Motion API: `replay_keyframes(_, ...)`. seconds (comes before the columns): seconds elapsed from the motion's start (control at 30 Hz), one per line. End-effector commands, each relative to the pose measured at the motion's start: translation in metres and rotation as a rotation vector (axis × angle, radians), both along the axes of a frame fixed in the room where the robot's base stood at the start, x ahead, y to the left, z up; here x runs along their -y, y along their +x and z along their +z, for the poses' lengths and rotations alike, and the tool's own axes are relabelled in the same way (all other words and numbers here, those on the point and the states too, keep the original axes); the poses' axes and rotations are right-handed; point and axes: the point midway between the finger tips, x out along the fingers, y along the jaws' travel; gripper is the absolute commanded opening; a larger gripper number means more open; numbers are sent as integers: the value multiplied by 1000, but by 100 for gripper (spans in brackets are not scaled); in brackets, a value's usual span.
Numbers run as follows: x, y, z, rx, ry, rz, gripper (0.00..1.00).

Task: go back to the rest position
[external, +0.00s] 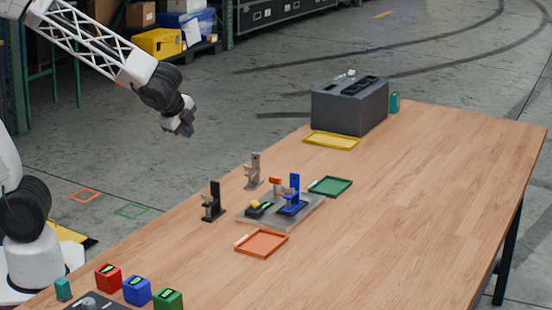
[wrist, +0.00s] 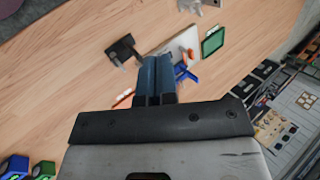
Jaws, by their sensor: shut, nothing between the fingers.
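My gripper (external: 180,128) hangs in the air past the table's left edge, well above it, at the end of my raised arm. In the wrist view its two fingers (wrist: 157,75) are together with nothing between them. It touches nothing. Below it in the wrist view lie the wooden table, a black stand (wrist: 122,48), a green tray (wrist: 213,40) and part of a blue stand (wrist: 187,73), which the fingers partly hide.
The table (external: 400,210) holds a grey plate (external: 262,222) with small parts, an orange tray (external: 261,244), a yellow tray (external: 332,140) and a dark grey box (external: 349,106). Red (external: 108,278), blue (external: 137,291) and green (external: 168,299) cubes stand near. The table's right side is clear.

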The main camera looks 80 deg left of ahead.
Motion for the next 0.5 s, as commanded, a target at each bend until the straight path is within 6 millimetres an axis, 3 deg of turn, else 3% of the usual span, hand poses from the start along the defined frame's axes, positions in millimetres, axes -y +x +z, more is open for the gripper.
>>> replay_keyframes(0.23, -11, -86, 22, 21, -259, 345, 0)
replay_keyframes(0.5, 0, -164, 33, 12, -534, 650, 0)
